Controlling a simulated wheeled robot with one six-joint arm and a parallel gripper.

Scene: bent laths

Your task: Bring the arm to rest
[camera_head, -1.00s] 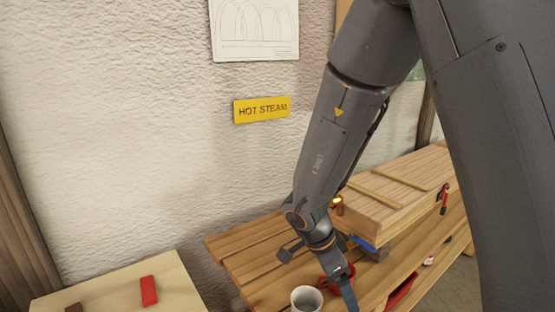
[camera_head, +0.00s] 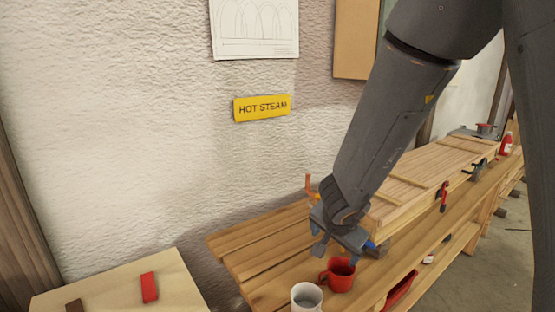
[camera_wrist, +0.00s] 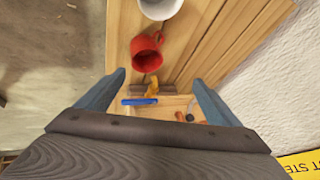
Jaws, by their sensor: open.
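My arm reaches down over the wooden bench (camera_head: 262,268) in the head view, its wrist end above the bench top. My gripper (camera_wrist: 158,82) is open in the wrist view, with its two blue-grey fingers wide apart and nothing between them held.
A long slatted wooden form (camera_head: 432,172) lies on the bench to the right, with clamps along its side. A yellow "HOT STEAM" sign (camera_head: 262,108) hangs on the rough wall. A pale board (camera_head: 115,290) with a red block (camera_head: 149,288) is at lower left.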

